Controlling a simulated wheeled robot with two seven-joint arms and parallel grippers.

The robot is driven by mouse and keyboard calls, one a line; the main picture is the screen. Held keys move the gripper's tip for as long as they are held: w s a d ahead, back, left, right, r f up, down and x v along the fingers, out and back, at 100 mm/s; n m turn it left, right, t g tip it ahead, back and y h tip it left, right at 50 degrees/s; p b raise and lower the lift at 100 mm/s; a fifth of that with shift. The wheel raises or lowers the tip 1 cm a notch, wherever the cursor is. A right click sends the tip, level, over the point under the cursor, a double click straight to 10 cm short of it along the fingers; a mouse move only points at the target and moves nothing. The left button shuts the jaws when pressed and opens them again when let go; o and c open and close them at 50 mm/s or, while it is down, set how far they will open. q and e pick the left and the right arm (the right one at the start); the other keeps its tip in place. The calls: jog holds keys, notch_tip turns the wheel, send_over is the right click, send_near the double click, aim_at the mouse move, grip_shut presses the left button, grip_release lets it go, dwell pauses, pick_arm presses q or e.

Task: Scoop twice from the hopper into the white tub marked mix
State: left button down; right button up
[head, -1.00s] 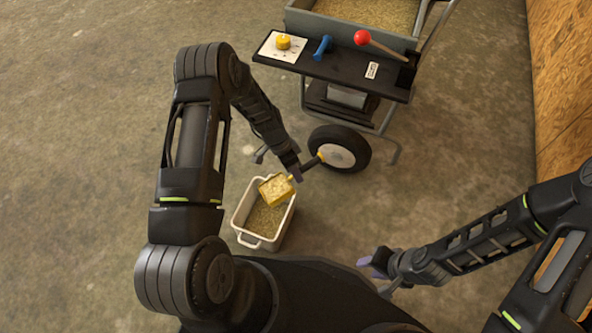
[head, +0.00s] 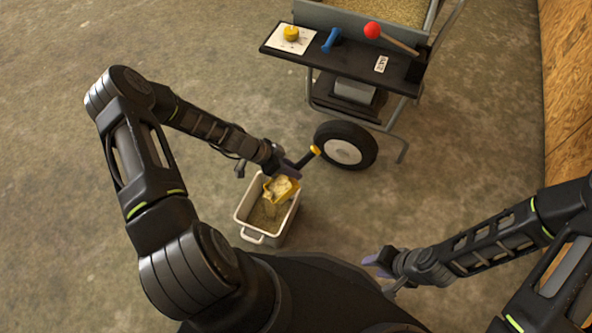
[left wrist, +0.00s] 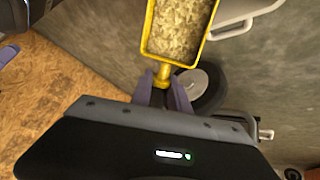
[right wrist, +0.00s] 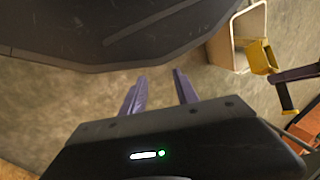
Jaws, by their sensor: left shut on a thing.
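A yellow scoop (head: 279,189) holding pale feed is over the white tub (head: 241,219) on the floor. The scoop looks tilted in the head view; its feed also shows in the left wrist view (left wrist: 178,28). My left gripper (head: 288,172) is shut on the scoop's handle (head: 306,157). Feed (head: 266,216) lies in the tub; no mark on the tub is readable. The hopper (head: 385,8), with feed in it, is on the cart at the top. My right gripper (right wrist: 160,92) is open and empty, low and to the right of the tub.
The cart's dark shelf (head: 350,63) carries a yellow knob on a white card (head: 291,39), a blue object (head: 331,39), a red-balled lever (head: 373,31) and a label (head: 381,64). A cart wheel (head: 345,146) stands near the scoop handle. A wooden wall (head: 570,90) is at right.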

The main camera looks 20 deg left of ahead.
pick_arm(q)
jog(key=shift+s+a+t+b, duration=0.25)
jog(key=shift+t+b, duration=0.05)
jog(key=shift+b, duration=0.25)
jog(key=shift+s+a+r+t+h+b, duration=0.3)
jog(key=shift+s+r+h+b, duration=0.1)
jog(key=shift+h+b, duration=0.2)
jog(key=shift+s+a+r+m+t+h+b, duration=0.3)
jog(key=shift+s+a+r+t+h+b, duration=0.4)
jog(key=shift+s+t+h+b, duration=0.2)
jog(key=shift+s+a+r+m+t+h+b, duration=0.3)
jog(key=shift+s+a+r+t+h+b, duration=0.4)
jog(key=shift+b, duration=0.3)
jog(key=shift+s+d+r, duration=0.1)
jog(key=shift+r, duration=0.05)
notch_tip(320, 180, up, 7)
jog(key=p, duration=0.6)
